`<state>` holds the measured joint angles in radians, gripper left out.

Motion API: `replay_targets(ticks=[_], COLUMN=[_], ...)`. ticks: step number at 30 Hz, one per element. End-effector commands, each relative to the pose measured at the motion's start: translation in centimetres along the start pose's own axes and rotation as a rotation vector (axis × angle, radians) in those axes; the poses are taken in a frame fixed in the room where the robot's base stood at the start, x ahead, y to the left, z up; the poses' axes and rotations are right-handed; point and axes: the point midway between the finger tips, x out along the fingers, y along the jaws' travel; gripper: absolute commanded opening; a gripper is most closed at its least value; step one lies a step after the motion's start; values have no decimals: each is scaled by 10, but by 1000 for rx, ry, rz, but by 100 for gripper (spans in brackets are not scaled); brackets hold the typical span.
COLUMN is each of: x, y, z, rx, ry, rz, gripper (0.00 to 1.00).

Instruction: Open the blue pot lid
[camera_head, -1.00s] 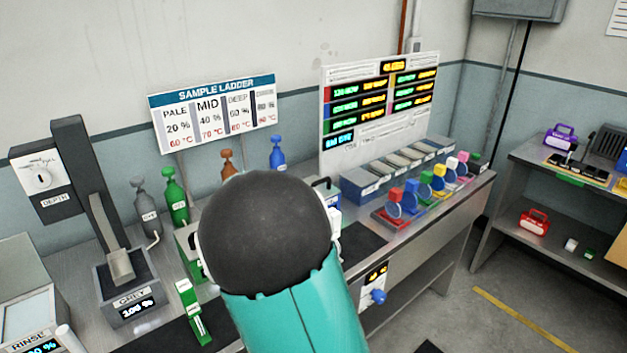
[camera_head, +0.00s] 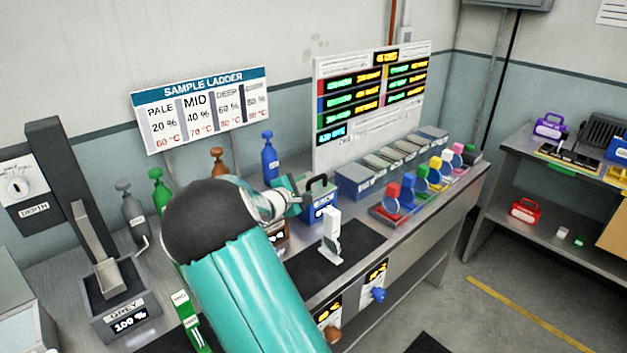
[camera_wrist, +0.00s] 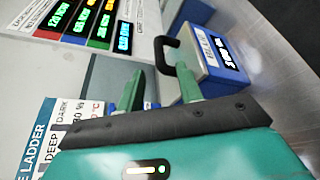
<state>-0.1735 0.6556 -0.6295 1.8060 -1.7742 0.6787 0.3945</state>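The blue pot (camera_head: 322,209) stands on the bench right of my gripper, with a dark handle (camera_head: 318,183) on its lid. In the wrist view the blue pot (camera_wrist: 202,88) shows at the upper right, with the black handle (camera_wrist: 161,60) on its left side. My gripper (camera_head: 296,194) is beside the pot in the head view. In the wrist view my gripper (camera_wrist: 158,80) has its two green fingers apart and nothing between them. The handle lies just ahead of the fingertips; contact cannot be told. The lid looks closed.
A white upright device (camera_head: 331,236) stands on a black mat in front of the pot. A blue bottle (camera_head: 270,160) stands behind my gripper. A row of colored-handled items (camera_head: 420,190) is to the right. The sample ladder sign (camera_head: 200,105) is behind.

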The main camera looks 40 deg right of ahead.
Motion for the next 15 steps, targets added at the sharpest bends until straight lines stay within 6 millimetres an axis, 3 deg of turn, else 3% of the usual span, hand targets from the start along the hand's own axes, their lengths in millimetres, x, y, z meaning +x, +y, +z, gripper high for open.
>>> replay_targets(ticks=[7, 15], x=[50, 73], y=[0, 2], z=[0, -2], rx=[0, 0], ry=[-3, -1], rz=[0, 0], gripper=[36, 36])
